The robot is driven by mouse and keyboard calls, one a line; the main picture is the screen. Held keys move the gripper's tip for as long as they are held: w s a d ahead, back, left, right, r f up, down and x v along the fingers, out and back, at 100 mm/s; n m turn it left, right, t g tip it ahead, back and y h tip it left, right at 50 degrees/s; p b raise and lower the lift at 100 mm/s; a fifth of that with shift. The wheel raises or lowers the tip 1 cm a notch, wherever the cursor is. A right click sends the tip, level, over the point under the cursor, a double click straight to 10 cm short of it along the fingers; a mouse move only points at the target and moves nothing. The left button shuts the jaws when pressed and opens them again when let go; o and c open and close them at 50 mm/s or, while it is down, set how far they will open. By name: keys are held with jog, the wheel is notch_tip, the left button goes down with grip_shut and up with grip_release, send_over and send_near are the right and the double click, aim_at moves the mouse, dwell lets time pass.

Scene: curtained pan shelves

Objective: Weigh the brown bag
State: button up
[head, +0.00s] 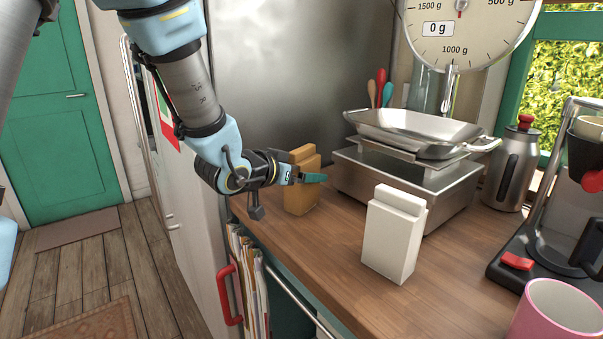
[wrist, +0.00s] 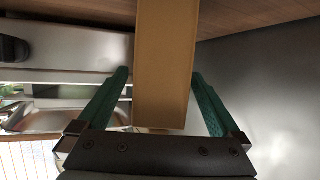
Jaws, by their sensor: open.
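The brown bag (head: 301,190) stands upright on the wooden counter, left of the scale. In the wrist view the brown bag (wrist: 166,65) lies between the two green fingers, with a gap visible on each side. My gripper (head: 318,177) is open at the bag; in the head view a green finger shows in front of it. The gripper's fingers also show in the wrist view (wrist: 160,85). The scale (head: 397,184) has a metal tray (head: 408,129) on top, which looks empty. Its round dial (head: 468,20) reads 0 g.
A white bag (head: 393,234) stands on the counter in front of the scale. A metal flask (head: 512,165), a coffee machine (head: 555,225) and a pink mug (head: 556,312) are at the right. A red rail handle (head: 230,294) is at the counter's front.

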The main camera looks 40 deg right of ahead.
jog(key=b+v, duration=0.2)
jog(key=v, duration=0.9)
jog(key=shift+d, duration=0.1)
grip_shut()
dwell(1.0)
dwell(0.4)
jog(key=shift+w, duration=0.1)
dwell(0.3)
